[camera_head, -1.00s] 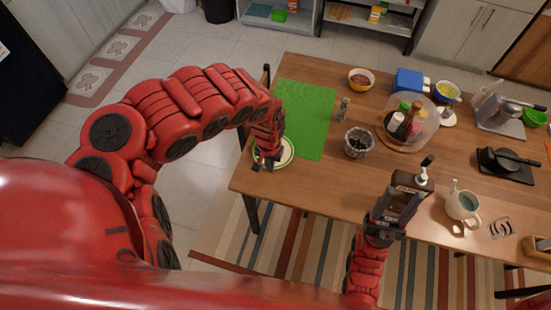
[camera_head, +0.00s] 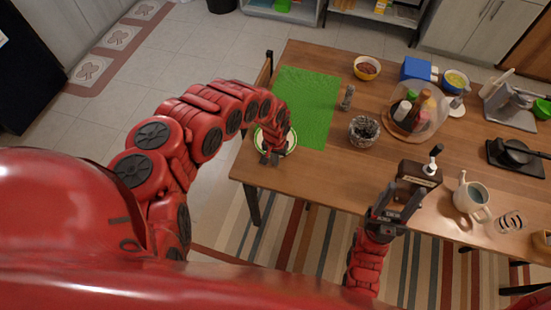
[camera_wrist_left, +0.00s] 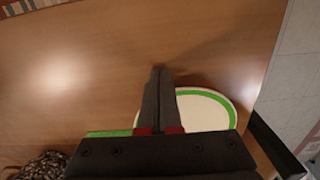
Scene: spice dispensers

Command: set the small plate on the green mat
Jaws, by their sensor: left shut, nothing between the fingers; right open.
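The small plate (camera_head: 290,141), white with a green rim, lies at the near left corner of the green mat (camera_head: 308,105). My left gripper (camera_head: 270,158) is shut and empty at the plate's near side. In the left wrist view its closed fingers (camera_wrist_left: 160,75) point past the plate (camera_wrist_left: 205,112), over bare wood. A green strip of the mat (camera_wrist_left: 108,133) shows at lower left. My right gripper (camera_head: 394,205) is open near the table's front edge, by a dark brown dispenser (camera_head: 420,172).
A pepper mill (camera_head: 347,98) and a patterned jar (camera_head: 363,131) stand right of the mat. A red-filled bowl (camera_head: 367,68), a bin of bottles (camera_head: 415,112) and a white pitcher (camera_head: 471,197) are further right.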

